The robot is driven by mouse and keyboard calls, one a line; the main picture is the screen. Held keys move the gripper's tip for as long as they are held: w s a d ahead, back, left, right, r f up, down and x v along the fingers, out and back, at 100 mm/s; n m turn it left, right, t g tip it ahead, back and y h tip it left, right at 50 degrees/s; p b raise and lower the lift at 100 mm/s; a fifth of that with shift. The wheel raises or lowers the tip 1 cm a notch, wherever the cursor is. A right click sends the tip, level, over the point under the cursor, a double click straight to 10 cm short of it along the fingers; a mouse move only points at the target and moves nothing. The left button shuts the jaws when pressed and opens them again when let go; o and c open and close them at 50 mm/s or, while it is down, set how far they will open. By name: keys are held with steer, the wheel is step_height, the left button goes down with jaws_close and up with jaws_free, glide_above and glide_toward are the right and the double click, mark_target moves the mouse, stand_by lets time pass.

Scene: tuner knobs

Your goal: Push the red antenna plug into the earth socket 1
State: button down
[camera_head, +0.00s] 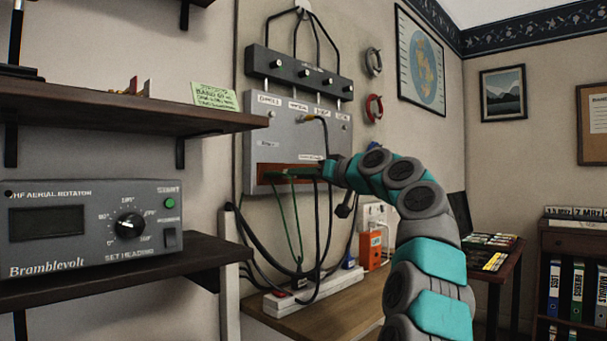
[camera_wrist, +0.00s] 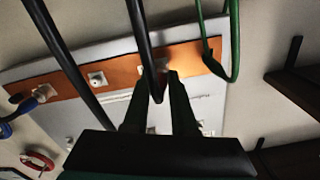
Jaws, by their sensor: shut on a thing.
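My gripper (camera_head: 290,173) reaches in from the right to the copper strip (camera_head: 268,182) along the bottom of the grey wall panel (camera_head: 262,130). In the wrist view my gripper (camera_wrist: 163,82) is shut at a black cable's (camera_wrist: 142,30) end by the copper strip (camera_wrist: 60,84). The plug between the fingertips is nearly hidden; I cannot make out its red colour or whether it is in a socket. A pale square socket (camera_wrist: 97,79) on the strip is empty. A blue plug (camera_wrist: 43,93) sits at the strip's left end in the wrist view. Socket numbers are unreadable.
Black and green cables hang below the panel, and a green cable (camera_wrist: 229,50) loops beside my fingers. A yellow-ended cable (camera_head: 311,117) is on the panel. A dark shelf (camera_head: 120,112) juts out left. A white power strip (camera_head: 315,293) and orange box (camera_head: 371,250) stand below.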

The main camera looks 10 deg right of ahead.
steer(key=shift+w+a, duration=0.2)
steer(key=shift+w, duration=0.05)
steer(key=c, duration=0.6)
jaws_free()
steer(key=shift+c, duration=0.2)
steer(key=b+v, duration=0.2)
steer(key=v, duration=0.5)
steer(key=shift+s+d, duration=0.25)
steer(key=shift+s, duration=0.05)
